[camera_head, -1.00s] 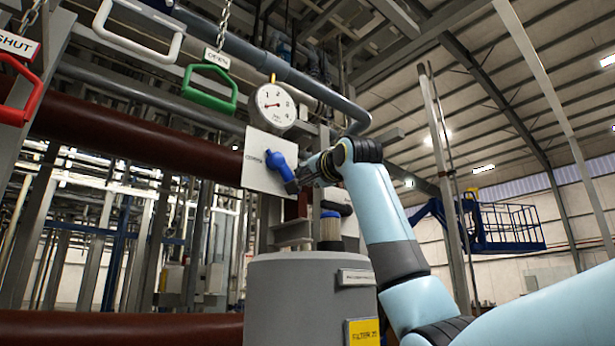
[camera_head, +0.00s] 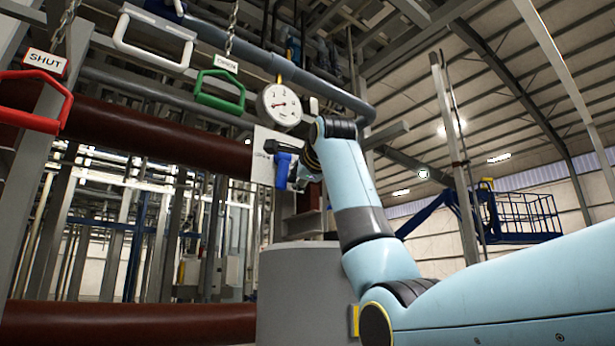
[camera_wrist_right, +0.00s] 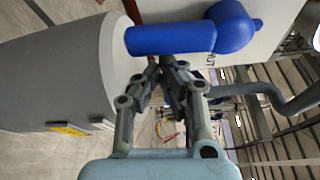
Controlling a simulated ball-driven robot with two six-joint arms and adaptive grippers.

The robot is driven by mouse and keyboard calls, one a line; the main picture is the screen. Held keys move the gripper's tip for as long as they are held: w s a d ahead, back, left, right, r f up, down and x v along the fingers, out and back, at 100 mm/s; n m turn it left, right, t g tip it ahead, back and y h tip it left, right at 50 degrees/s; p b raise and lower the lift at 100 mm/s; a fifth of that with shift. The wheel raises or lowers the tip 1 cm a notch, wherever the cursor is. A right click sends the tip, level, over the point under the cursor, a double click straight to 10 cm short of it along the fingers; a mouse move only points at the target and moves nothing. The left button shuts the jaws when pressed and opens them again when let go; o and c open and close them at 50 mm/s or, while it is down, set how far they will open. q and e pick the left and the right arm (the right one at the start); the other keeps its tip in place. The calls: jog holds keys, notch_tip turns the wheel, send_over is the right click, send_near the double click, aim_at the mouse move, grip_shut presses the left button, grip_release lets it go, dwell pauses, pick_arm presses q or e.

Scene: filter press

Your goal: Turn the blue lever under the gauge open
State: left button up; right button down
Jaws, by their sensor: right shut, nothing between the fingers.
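The blue lever (camera_head: 284,170) sits on a white plate (camera_head: 263,163) below the round gauge (camera_head: 279,104). Its handle points nearly straight down in the head view. My left gripper is in neither view.
A grey tank (camera_head: 305,295) stands below the plate. A green handle (camera_head: 220,92), a red handle (camera_head: 38,102) and a white handle (camera_head: 153,42) hang at the upper left. A dark red pipe (camera_head: 150,137) runs behind. Open space lies to the right, before a blue lift (camera_head: 520,215).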

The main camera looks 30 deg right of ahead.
aim_at(280, 181)
jog(key=a+m, duration=0.1)
jog(key=m, duration=0.1)
jog(key=a+m+g+y, duration=0.1)
jog(key=a+m, duration=0.1)
jog(key=shift+a+f+m+y, duration=0.2)
jog(key=shift+a+m+y, duration=0.1)
jog(key=shift+m, duration=0.1)
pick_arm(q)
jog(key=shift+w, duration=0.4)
pick_arm(e)
jog(key=shift+a+r, duration=0.1)
jog(key=shift+a, duration=0.4)
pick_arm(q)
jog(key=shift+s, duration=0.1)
